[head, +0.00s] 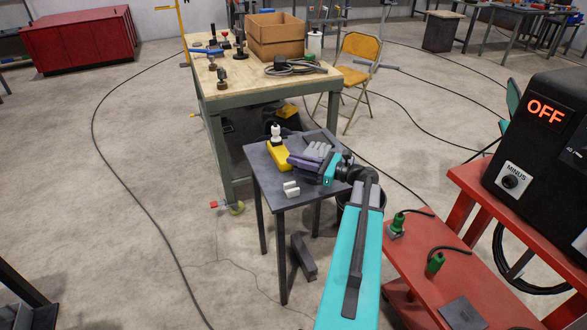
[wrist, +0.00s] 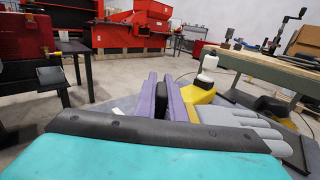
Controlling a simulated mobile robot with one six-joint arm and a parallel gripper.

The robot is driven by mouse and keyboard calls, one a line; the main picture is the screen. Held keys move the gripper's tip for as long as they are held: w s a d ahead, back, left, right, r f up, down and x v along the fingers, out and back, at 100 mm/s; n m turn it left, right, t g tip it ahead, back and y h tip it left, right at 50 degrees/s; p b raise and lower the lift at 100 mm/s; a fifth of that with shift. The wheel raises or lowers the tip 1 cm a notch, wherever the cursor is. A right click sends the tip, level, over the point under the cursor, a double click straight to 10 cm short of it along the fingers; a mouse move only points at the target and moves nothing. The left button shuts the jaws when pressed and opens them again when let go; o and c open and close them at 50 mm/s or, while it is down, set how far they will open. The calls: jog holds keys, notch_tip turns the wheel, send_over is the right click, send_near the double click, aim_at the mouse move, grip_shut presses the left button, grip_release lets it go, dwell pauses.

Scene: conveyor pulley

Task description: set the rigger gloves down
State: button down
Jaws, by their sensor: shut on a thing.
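The grey rigger gloves (head: 317,149) are at the small dark table, with their thick fingers beside my gripper (head: 303,161). In the wrist view the grey glove fingers (wrist: 238,128) extend to the right of the purple jaws (wrist: 168,98). My gripper is shut on the gloves, low over the tabletop (head: 266,188). The grasped part is mostly hidden by the jaws and my teal arm. I cannot tell whether the gloves touch the table.
A yellow item (head: 278,158) with a white-topped bottle (head: 276,133) stands at the table's back left. A wooden workbench (head: 232,88) is behind. A red stand (head: 440,275) is at right.

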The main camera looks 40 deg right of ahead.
jog(key=shift+w+a, duration=0.35)
jog(key=shift+a, duration=0.15)
jog(key=shift+f, duration=1.8)
jog(key=shift+f, duration=0.1)
jog(key=c, duration=1.8)
grip_release()
jog(key=shift+c, duration=0.2)
jog(key=shift+p, duration=0.3)
jog(key=b+v, duration=0.1)
jog(key=v, duration=1.1)
jog(key=shift+b, duration=0.3)
